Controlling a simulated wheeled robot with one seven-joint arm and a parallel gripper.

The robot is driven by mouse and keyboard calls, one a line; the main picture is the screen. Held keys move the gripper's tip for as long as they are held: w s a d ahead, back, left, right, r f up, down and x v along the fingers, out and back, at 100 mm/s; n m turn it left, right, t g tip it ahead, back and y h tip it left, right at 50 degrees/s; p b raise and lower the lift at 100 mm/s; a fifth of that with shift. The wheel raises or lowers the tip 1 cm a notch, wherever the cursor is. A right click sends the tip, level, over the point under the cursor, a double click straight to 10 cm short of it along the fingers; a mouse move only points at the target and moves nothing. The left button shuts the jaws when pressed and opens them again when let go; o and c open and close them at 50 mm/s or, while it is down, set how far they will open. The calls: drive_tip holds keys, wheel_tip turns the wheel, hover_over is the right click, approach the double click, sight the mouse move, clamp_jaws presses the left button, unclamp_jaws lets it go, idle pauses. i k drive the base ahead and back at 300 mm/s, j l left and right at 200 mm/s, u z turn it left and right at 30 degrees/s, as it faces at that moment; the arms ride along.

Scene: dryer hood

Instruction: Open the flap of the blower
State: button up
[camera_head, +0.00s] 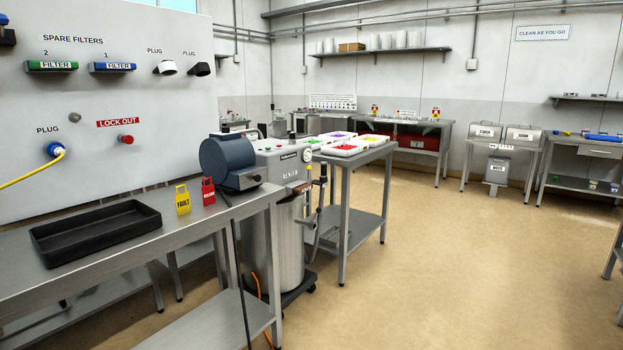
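A blue-grey, rounded machine that looks like the blower (226,163) stands at the far right end of the steel bench (95,265). Its dark round side faces me. I cannot make out a separate flap on it, or whether one is open or shut. My gripper is not in this view.
A black tray (60,248) and yellow and red tags (183,199) sit on the bench. A grey machine (284,160) over a steel drum (285,245) stands beyond its end. A dark cable hangs at the bench edge. The floor (450,260) to the right is clear.

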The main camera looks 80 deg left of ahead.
sight(250, 179)
drive_tip(key=u, duration=2.6)
drive_tip(key=i+l+z, duration=0.15)
drive_tip(key=i+z, duration=0.25)
drive_tip(key=i, duration=0.45)
drive_tip(key=i+j+z, duration=0.1)
drive_tip(key=i+z, duration=0.35)
drive_tip(key=i, duration=0.4)
